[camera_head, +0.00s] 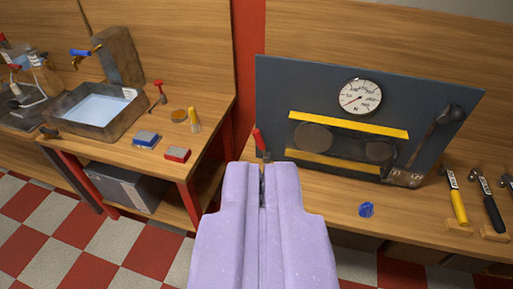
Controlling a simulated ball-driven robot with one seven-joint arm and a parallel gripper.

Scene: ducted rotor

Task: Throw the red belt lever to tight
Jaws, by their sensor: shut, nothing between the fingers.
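A dark panel (280,85) stands on the bench at the right, with pulleys (314,137) between two yellow bars and a round dial (360,96) above. The red lever (259,138) shows at the panel's lower left edge, its grip leaning slightly to the left at the top. My lavender gripper (262,168) is shut and empty. In the picture its tips lie just below the red grip and hide the lever's lower part. I cannot tell whether they touch it.
A dark lever arm (443,122) is on the panel's right. A blue knob (366,210) and several hammers (456,196) lie on the right bench. A left bench holds a water basin (92,108) and small blocks. A red post (249,60) stands between.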

